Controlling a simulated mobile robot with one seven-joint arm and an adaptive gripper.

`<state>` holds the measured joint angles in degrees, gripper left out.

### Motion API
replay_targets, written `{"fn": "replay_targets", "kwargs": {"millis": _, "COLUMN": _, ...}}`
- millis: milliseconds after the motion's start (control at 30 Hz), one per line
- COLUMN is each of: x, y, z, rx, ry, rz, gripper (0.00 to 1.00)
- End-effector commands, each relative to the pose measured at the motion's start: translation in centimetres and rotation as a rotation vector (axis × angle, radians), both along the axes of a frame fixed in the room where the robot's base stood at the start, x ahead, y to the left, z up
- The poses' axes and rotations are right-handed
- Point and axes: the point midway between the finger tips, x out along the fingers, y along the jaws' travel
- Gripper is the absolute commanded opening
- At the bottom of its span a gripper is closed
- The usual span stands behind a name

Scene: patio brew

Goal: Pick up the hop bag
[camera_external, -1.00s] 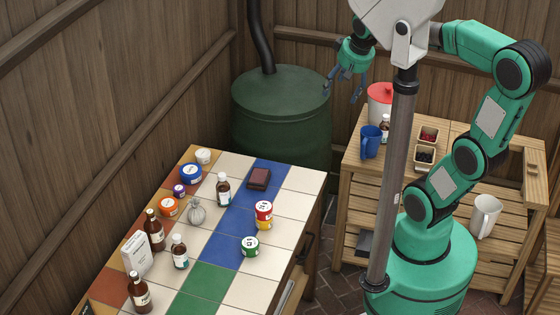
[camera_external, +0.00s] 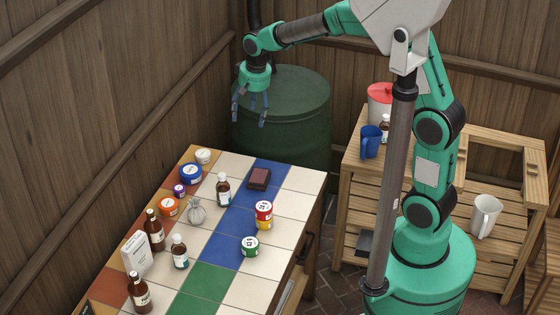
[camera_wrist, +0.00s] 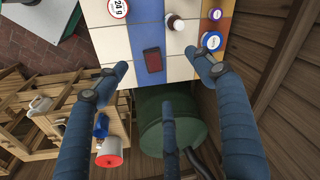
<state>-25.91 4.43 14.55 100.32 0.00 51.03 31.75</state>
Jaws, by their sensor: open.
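The hop bag (camera_external: 197,210) is a small grey sack with a tied neck. It stands upright on the tiled table (camera_external: 298,178), left of a brown bottle with a white cap (camera_external: 223,190). I cannot make the bag out in the wrist view. My gripper (camera_external: 250,108) is open and empty, fingers pointing down. It is high up in front of the green drum (camera_external: 308,100), apart from the bag and beyond the table's far edge. In the wrist view its blue fingers are spread wide.
Near the bag are an orange tub (camera_external: 168,206), a small purple tub (camera_external: 179,190), a blue tub (camera_external: 191,174) and brown bottles (camera_external: 154,230). A dark red box (camera_external: 259,178) lies on blue tile. A slatted bench (camera_external: 350,190) stands at right.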

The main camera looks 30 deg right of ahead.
Motion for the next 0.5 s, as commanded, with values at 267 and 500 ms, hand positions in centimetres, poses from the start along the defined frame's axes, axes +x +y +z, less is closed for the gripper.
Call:
{"fn": "replay_targets", "kwargs": {"millis": 267, "x": 2.3, "y": 8.1, "z": -7.7, "rx": -0.018, "ry": 0.062, "rz": -0.013, "gripper": 0.69}}
{"fn": "replay_targets", "kwargs": {"millis": 500, "x": 2.8, "y": 14.8, "z": -15.0, "rx": -0.040, "ry": 0.109, "rz": -0.029, "gripper": 0.69}}
